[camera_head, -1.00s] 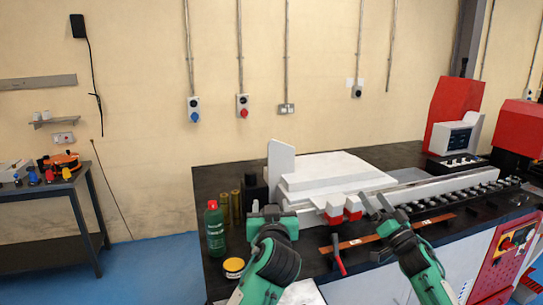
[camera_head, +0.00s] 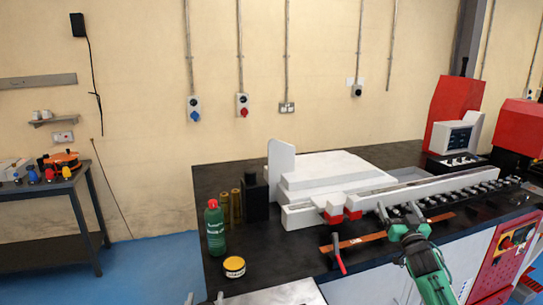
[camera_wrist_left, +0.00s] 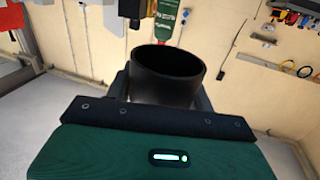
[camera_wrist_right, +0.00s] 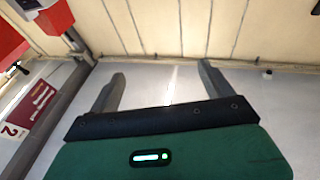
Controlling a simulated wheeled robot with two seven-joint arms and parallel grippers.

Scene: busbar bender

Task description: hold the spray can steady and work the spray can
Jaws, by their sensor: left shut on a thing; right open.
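A green can-like bottle with a red cap (camera_head: 215,230) stands upright at the bench's left end; I cannot tell if it is the spray can. It shows inverted in the left wrist view (camera_wrist_left: 168,20). My left gripper (camera_wrist_left: 165,85) is shut on a dark hollow cylinder (camera_wrist_left: 168,72). In the head view only its fingertips (camera_head: 205,299) seem to show at the bottom edge, apart from the bottle; the cylinder is hidden there. My right gripper (camera_head: 399,211) is open and empty near the roller rail; the right wrist view shows its spread fingers (camera_wrist_right: 160,80).
A yellow tin (camera_head: 234,267) stands before the bottle. Brass cylinders (camera_head: 230,208) and a black block (camera_head: 255,197) stand behind it. A copper strip (camera_head: 372,240) and red-handled tool (camera_head: 338,255) lie before the white machine (camera_head: 330,175).

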